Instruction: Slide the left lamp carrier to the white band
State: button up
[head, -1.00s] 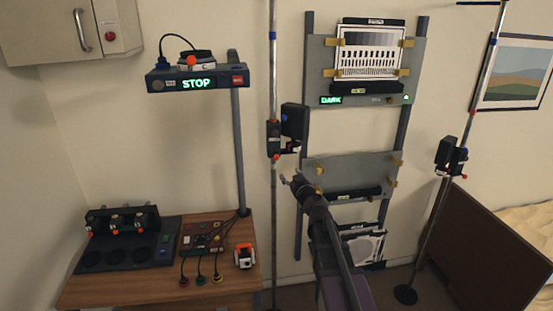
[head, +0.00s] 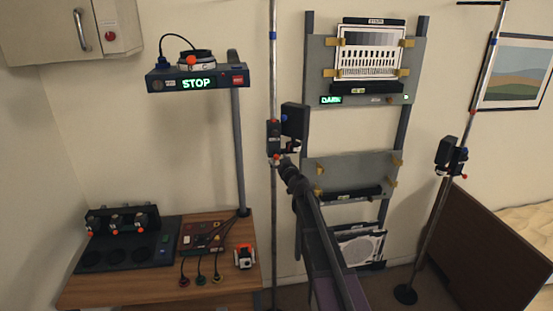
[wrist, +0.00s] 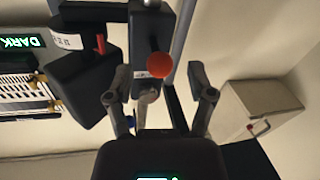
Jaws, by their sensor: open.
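The left lamp carrier (head: 273,138) is a dark clamp with a black lamp box, on the left upright pole (head: 273,80). It has a small red knob near its lower end. In the wrist view the carrier (wrist: 142,30) is close ahead, with its red knob (wrist: 158,65) large in front. My gripper (head: 281,163) is just below the carrier. In the wrist view my gripper (wrist: 160,97) is open, with one finger on each side of the carrier's knob end. I cannot tell whether either finger touches it. I cannot make out a white band on the left pole.
A second lamp carrier (head: 451,155) is on the right pole (head: 427,235). The rack (head: 309,110) with a chart and a green DARK display stands right of the left pole. A STOP display unit (head: 197,80) is at left, above a wooden bench (head: 120,290).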

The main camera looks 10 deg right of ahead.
jog(key=shift+w+a, duration=0.25)
jog(key=shift+w, duration=0.85)
grip_shut()
